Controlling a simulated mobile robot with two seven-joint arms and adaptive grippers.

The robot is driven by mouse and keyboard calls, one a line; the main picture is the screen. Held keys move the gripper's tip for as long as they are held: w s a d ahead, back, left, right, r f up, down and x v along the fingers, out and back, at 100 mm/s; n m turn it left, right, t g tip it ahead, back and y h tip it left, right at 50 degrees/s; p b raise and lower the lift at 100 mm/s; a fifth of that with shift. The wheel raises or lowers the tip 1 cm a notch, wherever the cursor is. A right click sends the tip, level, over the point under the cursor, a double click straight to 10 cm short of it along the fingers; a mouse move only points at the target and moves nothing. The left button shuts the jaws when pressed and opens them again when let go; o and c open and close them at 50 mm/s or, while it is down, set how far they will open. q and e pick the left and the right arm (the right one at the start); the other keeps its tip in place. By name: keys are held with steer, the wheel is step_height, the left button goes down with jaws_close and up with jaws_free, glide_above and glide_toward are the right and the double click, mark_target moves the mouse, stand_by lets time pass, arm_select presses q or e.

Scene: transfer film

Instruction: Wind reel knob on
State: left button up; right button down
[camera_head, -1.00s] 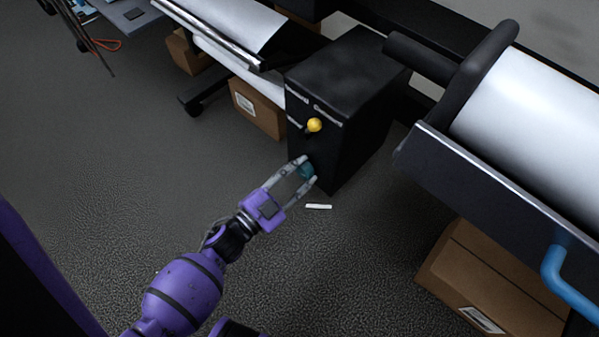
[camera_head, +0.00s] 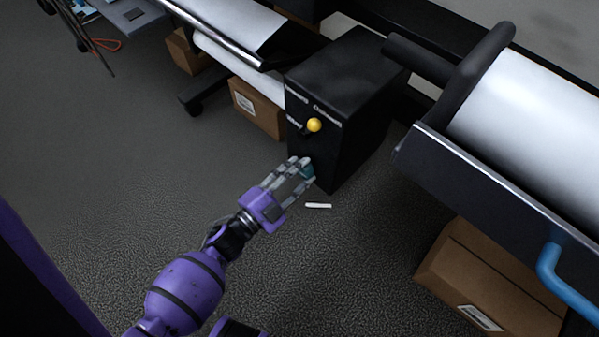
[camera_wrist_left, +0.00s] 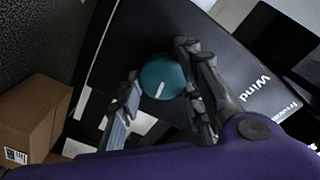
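The black control box (camera_head: 355,85) stands on the floor. A round teal knob (camera_head: 308,172) sits low on its front face. In the left wrist view the knob (camera_wrist_left: 162,75) shows a white pointer line, and a white "Wind" label (camera_wrist_left: 254,88) is on the panel to its right. My left gripper (camera_head: 306,170) has its fingers on either side of the knob, seemingly touching it at both edges. In the left wrist view the fingers (camera_wrist_left: 160,78) flank the knob. My right gripper is out of view.
A yellow ball-ended lever (camera_head: 314,125) sticks out above the knob. A large paper roll (camera_head: 530,110) is at right, over a cardboard box (camera_head: 490,275). Floor at left is clear.

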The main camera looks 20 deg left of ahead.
arm_select(q)
steer(key=o, duration=0.4)
steer(key=shift+s+d+f, duration=0.1)
steer(key=shift+d+f, duration=0.1)
steer(key=shift+d, duration=0.05)
steer(key=shift+r, duration=0.1)
steer(key=shift+a, duration=0.1)
steer(key=v, duration=1.2)
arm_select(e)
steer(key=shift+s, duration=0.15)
